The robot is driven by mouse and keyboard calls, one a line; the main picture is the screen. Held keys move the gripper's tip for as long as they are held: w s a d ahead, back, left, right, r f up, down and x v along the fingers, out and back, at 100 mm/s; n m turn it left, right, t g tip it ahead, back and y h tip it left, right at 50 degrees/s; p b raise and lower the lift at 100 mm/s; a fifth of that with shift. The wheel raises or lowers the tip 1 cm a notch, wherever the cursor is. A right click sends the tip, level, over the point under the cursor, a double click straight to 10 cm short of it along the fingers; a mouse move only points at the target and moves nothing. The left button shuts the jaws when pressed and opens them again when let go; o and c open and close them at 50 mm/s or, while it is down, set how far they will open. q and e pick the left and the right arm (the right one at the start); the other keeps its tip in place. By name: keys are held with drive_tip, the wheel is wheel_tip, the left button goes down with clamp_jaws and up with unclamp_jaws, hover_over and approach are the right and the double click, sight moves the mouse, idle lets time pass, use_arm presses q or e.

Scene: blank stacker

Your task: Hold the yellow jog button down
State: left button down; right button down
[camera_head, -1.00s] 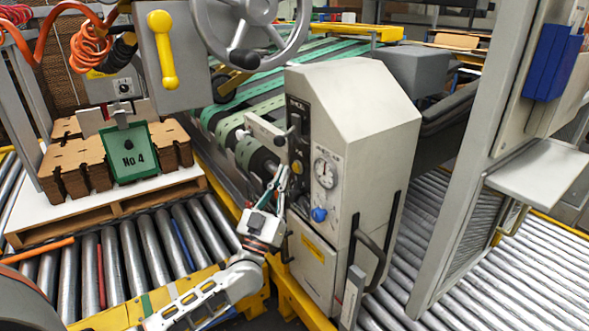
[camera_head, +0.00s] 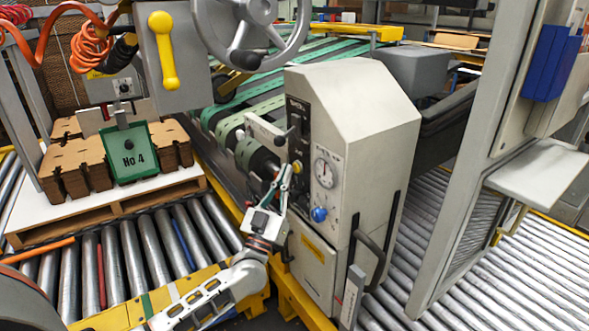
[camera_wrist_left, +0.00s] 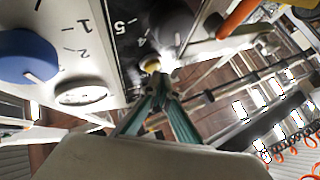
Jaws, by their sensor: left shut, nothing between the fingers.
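The yellow jog button (camera_head: 297,167) is a small round button on the dark panel strip of the beige cabinet (camera_head: 352,110). It also shows in the left wrist view (camera_wrist_left: 151,65), just beyond my fingertips. My left gripper (camera_head: 288,169) is shut and empty, with its green-grey fingers pointing up at the panel. In the left wrist view the fingertips (camera_wrist_left: 160,76) meet right at the button's edge and overlap it slightly. I cannot tell whether they touch it or whether it is pressed in. My right gripper is not in view.
A round gauge (camera_head: 325,168) and a blue knob (camera_head: 319,214) sit right of the button. The green-belted conveyor (camera_head: 230,121) is behind my gripper. Rollers (camera_head: 150,245) and a pallet of cardboard (camera_head: 90,165) are to the left.

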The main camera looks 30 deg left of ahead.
use_arm(q)
drive_tip(key=shift+w+d, duration=0.2)
drive_tip(key=shift+w, duration=0.25)
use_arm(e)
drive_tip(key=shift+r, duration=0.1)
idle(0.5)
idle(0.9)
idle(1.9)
use_arm(q)
drive_tip(key=shift+s+a+p, duration=0.35)
drive_tip(key=shift+s, duration=0.5)
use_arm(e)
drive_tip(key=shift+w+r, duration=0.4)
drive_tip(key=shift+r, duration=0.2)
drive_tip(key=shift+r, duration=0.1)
